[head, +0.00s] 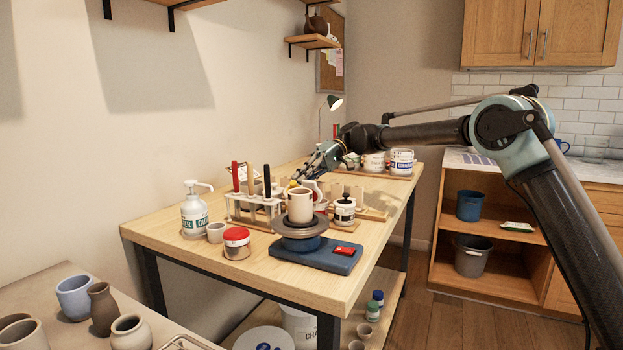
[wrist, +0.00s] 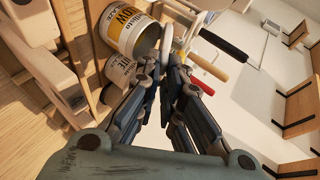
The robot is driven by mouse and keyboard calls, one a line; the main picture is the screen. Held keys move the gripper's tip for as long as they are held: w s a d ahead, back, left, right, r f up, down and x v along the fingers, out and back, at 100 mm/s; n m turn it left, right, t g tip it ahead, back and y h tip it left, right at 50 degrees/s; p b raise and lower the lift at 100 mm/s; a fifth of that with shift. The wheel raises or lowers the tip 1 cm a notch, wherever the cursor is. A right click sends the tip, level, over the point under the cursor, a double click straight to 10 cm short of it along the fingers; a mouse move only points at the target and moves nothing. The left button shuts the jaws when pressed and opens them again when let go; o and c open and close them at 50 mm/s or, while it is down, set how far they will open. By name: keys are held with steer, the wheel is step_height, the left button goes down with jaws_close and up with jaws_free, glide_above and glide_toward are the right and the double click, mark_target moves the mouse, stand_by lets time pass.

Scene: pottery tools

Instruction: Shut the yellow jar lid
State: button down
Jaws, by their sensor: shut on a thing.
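The yellow jar (wrist: 126,30), a pale jar with a yellow label band, shows at the top left of the wrist view, tilted by the camera angle. A pale, narrow oval piece (wrist: 167,46), seemingly its lid seen edge-on, stands beside the jar's mouth. My gripper (wrist: 170,66) has its fingertips closed together at the lower end of this piece and appears to hold its edge. The exact contact is partly hidden by the fingers. In the head view my gripper (head: 314,168) is over the back of the workbench, and the jar cannot be made out clearly there.
A second pale jar (wrist: 118,74) is close to my fingers. Tool handles in a rack (head: 252,206) stand nearby. A potter's wheel (head: 316,250) bearing a cup (head: 300,205), a red-lidded jar (head: 236,242) and a pump bottle (head: 194,212) occupy the front.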

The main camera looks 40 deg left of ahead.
steer(key=shift+w, duration=0.1)
steer(key=c, duration=1.7)
jaws_free()
steer(key=v, duration=1.2)
steer(key=shift+f, duration=0.1)
